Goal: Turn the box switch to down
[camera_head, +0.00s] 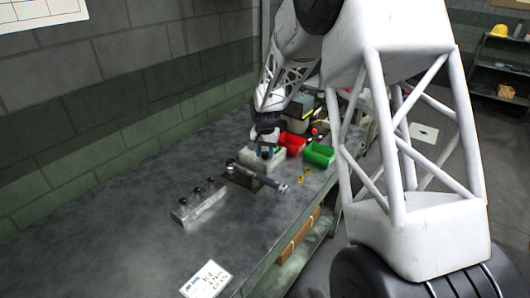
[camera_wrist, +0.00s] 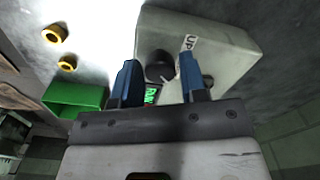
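The pale grey switch box (camera_head: 250,161) stands on the workbench in the head view, below my gripper. In the wrist view, the box (camera_wrist: 228,48) fills the upper middle, with a white "UP" label near its face. A dark round knob (camera_wrist: 159,68) shows on the box, and a small green-lit part is partly hidden behind my left-hand finger. My gripper (camera_wrist: 160,62) has its two blue fingers apart, one on either side of the knob in the picture. I see gaps beside the knob; whether the fingers touch it cannot be told. In the head view my gripper (camera_head: 267,149) is small over the box.
A red bin (camera_head: 292,143) and a green bin (camera_head: 318,154) stand right of the box. Yellow nuts (camera_head: 300,178) lie in front of them. A long metal tool (camera_head: 258,176) and a block with dark knobs (camera_head: 199,207) lie nearer. The bench's left side is clear.

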